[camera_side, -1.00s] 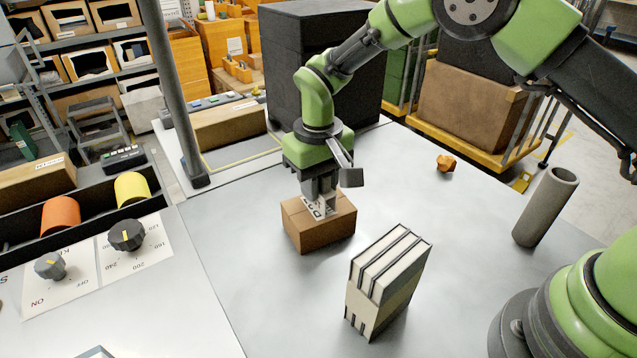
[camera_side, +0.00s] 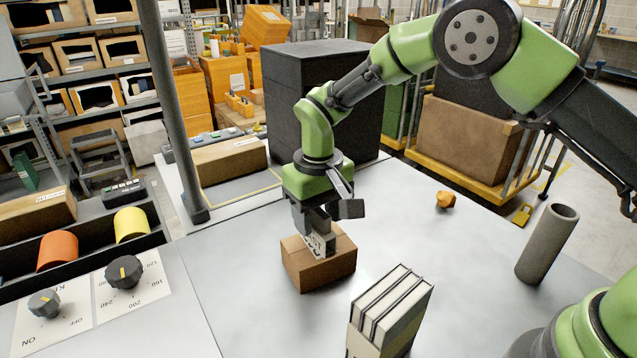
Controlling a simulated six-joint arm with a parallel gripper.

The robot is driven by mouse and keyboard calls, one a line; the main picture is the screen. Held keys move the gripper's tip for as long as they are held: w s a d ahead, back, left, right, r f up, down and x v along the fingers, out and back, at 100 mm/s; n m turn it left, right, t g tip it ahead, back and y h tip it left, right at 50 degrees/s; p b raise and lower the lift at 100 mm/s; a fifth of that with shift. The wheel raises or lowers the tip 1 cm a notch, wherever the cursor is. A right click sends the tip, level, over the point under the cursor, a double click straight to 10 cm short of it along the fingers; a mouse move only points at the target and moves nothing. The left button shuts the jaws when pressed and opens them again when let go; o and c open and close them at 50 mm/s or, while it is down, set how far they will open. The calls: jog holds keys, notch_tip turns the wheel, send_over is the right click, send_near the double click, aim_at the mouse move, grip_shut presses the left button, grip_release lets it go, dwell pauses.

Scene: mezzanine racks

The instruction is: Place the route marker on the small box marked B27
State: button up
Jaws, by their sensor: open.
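A small brown cardboard box (camera_side: 328,272) sits on the grey table in the middle of the side view. My gripper (camera_side: 318,227) points down just above the box, with its jaws open. A pale piece with dark lettering (camera_side: 322,244) shows at the box top, right under and between the fingers. I cannot tell whether it is the route marker standing there or a label on the box, nor read it as B27. The fingers partly hide it, so contact with it is unclear.
White books (camera_side: 390,315) stand in front right of the box. An orange faceted lump (camera_side: 445,200) and a tilted grey tube (camera_side: 547,243) are to the right. A large black box (camera_side: 315,95) and a long cardboard box (camera_side: 230,160) are behind. A knob panel (camera_side: 90,295) lies left.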

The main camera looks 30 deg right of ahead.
notch_tip(320, 180, up, 10)
jog(key=shift+r, duration=0.15)
jog(key=shift+s+d+r, duration=0.1)
jog(key=shift+r, duration=0.25)
notch_tip(320, 180, up, 7)
jog(key=t, duration=0.2)
send_over(320, 210)
jog(key=s+d, duration=0.3)
jog(key=s, duration=0.1)
jog(key=s+d+r+m+t+y, duration=0.1)
jog(key=s+d+r, duration=0.15)
jog(key=s, duration=0.35)
jog(key=s+d+r+m+t+y, duration=0.1)
jog(key=s+d+r+m+t, duration=0.15)
jog(key=s, duration=0.25)
jog(key=s+d+f+t, duration=0.1)
jog(key=s, duration=0.7)
jog(key=shift+s+f+t, duration=0.3)
jog(key=shift+t, duration=0.05)
